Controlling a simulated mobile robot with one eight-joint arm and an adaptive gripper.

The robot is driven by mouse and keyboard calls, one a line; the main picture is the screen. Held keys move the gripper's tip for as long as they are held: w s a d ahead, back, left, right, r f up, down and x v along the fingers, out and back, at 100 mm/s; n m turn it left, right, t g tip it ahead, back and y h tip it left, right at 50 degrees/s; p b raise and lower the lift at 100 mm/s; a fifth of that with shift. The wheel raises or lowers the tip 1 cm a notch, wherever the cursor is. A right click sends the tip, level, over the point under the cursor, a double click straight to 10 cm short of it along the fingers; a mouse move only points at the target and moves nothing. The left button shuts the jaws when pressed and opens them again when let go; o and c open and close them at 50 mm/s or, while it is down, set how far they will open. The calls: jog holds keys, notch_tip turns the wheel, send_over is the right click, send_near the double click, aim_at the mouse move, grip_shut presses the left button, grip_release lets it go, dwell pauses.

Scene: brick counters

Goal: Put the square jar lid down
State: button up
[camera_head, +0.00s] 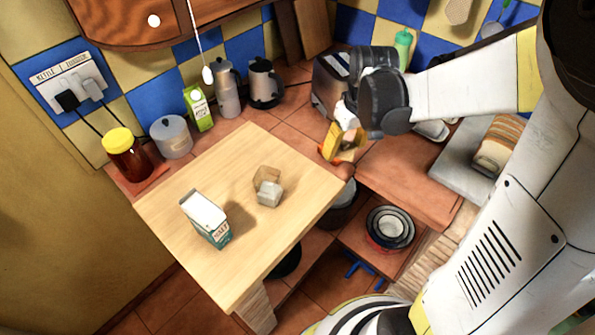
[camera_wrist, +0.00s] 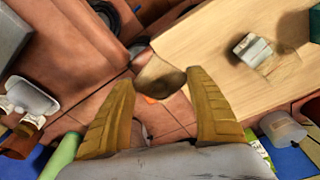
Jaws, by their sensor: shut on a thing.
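My gripper (camera_head: 345,149) hangs over the gap between the wooden table and the brick-red counter. Its two yellow fingers show in the wrist view (camera_wrist: 160,79), apart, with a brown, rounded-looking piece between their tips. I take this piece for the jar lid (camera_wrist: 158,77); its square outline is not clear from here. It is held in the air, near the table's edge. A small pale glass-like cube (camera_head: 268,194), perhaps the jar, rests on the table beside a tan block-like shape (camera_head: 267,174). The cube also shows in the wrist view (camera_wrist: 252,47).
The light wooden table (camera_head: 170,225) carries a milk carton (camera_head: 207,220) and has wide bare areas. Nested bowls (camera_head: 389,229) sit lower right.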

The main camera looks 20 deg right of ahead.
jog(key=b, duration=0.4)
send_over(299, 172)
notch_tip(299, 172, down, 7)
jog(key=shift+s+f, duration=0.15)
jog(key=shift+f, duration=0.05)
jog(key=shift+f+b, duration=1.05)
jog(key=shift+f, duration=0.85)
jog(key=shift+f, duration=0.2)
jog(key=o, duration=0.9)
jog(key=shift+o, duration=0.3)
jog(key=shift+r, duration=0.15)
